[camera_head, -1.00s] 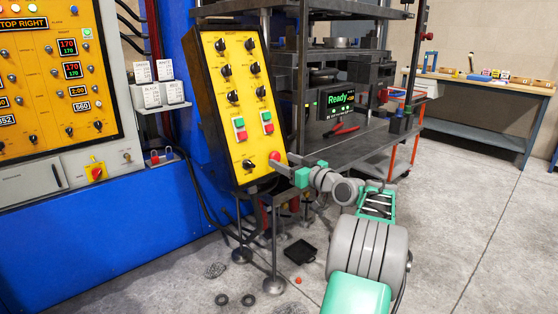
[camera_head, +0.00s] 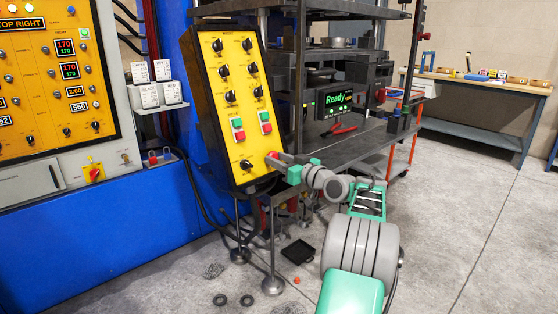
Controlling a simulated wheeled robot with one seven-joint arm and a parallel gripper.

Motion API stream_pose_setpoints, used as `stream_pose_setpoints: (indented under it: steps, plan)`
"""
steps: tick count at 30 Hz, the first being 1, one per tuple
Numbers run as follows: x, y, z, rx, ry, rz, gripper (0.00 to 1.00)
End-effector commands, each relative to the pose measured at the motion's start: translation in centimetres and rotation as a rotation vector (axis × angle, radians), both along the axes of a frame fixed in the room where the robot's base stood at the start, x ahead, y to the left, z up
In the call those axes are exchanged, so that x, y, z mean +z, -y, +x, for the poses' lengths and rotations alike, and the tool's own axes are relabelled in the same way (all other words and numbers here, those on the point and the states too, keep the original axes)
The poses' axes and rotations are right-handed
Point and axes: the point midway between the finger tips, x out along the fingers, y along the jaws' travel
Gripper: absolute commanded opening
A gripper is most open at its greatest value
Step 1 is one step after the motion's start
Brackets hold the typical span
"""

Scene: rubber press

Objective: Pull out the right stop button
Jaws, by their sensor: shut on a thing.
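The yellow control panel (camera_head: 243,118) stands tilted in a black housing at the front of the press. The right stop button (camera_head: 272,155) is a red knob at the panel's lower right. My gripper (camera_head: 276,157) reaches it from the right and is shut on it. The fingers hide part of the button, so I cannot tell how far out it stands.
A grey press table (camera_head: 345,150) lies just behind my wrist, with red-handled pliers (camera_head: 341,130) on it. A display (camera_head: 335,101) reads "Ready". A black knob (camera_head: 246,164) sits left of the button. The floor at right is clear.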

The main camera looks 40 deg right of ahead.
Motion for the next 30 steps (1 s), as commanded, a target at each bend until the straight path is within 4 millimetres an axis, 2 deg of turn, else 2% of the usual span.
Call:
stream_pose_setpoints:
  steps: [4,30]
  plan:
    - [-0.02,0.0,0.0,0.0,0.0,0.0,0.0]
    - [-0.05,0.02,-0.01,0.0,-0.001,0.001,0.0]
